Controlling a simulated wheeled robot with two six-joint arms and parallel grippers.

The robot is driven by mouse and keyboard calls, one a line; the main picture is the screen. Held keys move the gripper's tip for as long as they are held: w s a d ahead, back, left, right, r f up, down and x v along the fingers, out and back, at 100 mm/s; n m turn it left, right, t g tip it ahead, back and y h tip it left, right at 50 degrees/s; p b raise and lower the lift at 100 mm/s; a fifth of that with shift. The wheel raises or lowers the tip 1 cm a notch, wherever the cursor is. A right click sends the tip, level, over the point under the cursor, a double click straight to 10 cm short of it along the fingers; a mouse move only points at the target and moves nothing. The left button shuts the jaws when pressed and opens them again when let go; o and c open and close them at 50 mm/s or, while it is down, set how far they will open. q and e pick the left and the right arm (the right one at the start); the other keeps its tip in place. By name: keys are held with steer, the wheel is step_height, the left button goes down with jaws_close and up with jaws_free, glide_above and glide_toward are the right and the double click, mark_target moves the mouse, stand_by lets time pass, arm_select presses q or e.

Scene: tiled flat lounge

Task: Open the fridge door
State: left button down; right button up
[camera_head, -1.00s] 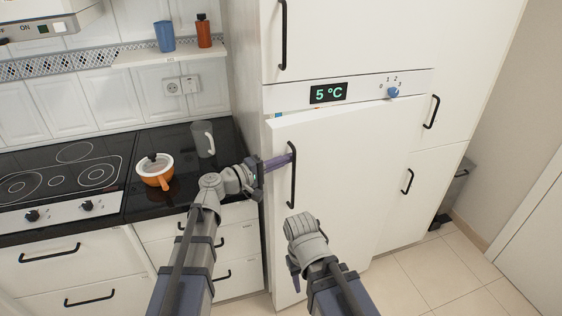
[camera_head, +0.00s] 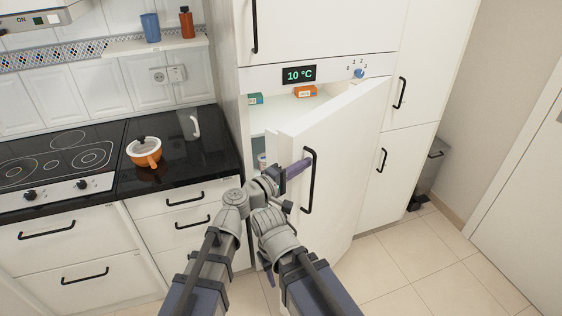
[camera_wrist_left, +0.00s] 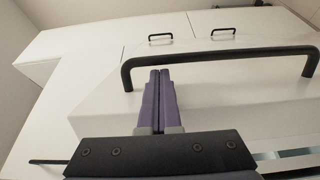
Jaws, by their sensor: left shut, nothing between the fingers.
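The white fridge door (camera_head: 340,150) stands partly open, swung out to the right, with the fridge's inside showing at its left. Its black bar handle (camera_head: 309,180) is upright on the door front and also shows in the left wrist view (camera_wrist_left: 220,56). My left gripper (camera_head: 304,165) is shut and empty, its purple fingers at the upper part of the handle. In the left wrist view the closed fingertips (camera_wrist_left: 160,74) are close to one end of the handle; I cannot tell whether they touch it. My right gripper (camera_head: 267,272) hangs low before the door, mostly hidden by its arm.
Inside the fridge, a teal box (camera_head: 255,99) and an orange box (camera_head: 305,91) stand on a shelf. The display (camera_head: 299,74) reads 10 °C. An orange pot (camera_head: 145,152) stands on the black counter at left. The tiled floor (camera_head: 430,260) at right is clear.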

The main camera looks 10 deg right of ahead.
arm_select(q)
steer(key=shift+s+d, duration=0.45)
steer(key=shift+s, duration=0.2)
arm_select(e)
steer(key=shift+s+a, duration=0.2)
steer(key=shift+s, duration=0.1)
arm_select(q)
steer(key=shift+r, duration=0.15)
arm_select(e)
steer(key=shift+r, duration=0.15)
